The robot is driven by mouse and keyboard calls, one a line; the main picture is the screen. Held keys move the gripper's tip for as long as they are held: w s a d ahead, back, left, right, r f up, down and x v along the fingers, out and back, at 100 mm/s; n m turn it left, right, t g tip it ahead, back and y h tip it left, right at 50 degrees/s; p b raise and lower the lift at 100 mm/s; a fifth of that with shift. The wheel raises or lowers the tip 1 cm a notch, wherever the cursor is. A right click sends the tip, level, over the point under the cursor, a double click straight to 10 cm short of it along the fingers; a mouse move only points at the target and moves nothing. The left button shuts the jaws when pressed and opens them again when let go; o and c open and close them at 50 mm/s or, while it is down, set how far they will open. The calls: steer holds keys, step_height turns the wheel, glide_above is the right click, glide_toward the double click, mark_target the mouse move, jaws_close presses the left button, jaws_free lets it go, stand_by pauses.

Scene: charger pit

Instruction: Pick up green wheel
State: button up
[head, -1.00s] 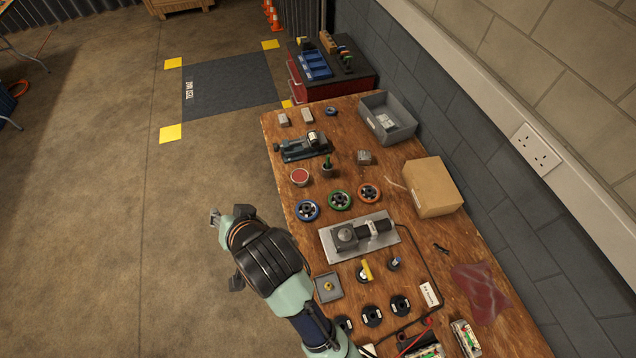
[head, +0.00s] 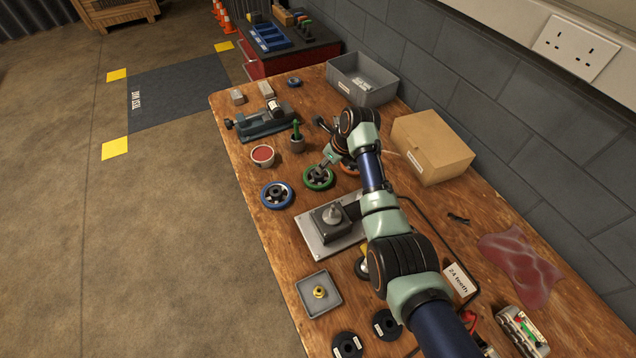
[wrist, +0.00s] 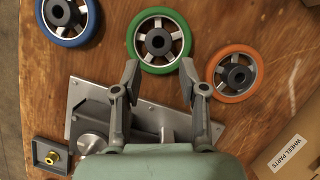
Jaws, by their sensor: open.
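The green wheel (head: 319,178) lies flat on the wooden bench, between the blue wheel (head: 276,195) and the orange wheel (head: 349,167), which is partly hidden behind my arm. In the wrist view the green wheel (wrist: 158,41) is whole, with a dark hub and silver spokes, just beyond my fingertips. My gripper (wrist: 159,75) is open and empty, its two fingers spread to about the wheel's width, their tips near its lower rim. In the head view my gripper (head: 328,160) is close to the wheel; whether it touches cannot be told.
A metal plate with a motor (head: 330,228) is close below the wheels. A red-topped round tin (head: 262,156), a pot with a green-handled tool (head: 297,141) and a vise (head: 262,122) are beyond. A cardboard box (head: 432,147) stands at the right.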

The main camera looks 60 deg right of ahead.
steer(key=b+x, duration=0.5)
steer(key=x, duration=0.2)
steer(key=shift+w+f+b, duration=0.2)
steer(key=shift+f+b, duration=0.1)
steer(key=shift+f, duration=0.05)
steer(key=shift+r, duration=0.1)
steer(key=c, duration=0.8)
step_height(320, 180, up, 20)
steer(key=p, duration=0.8)
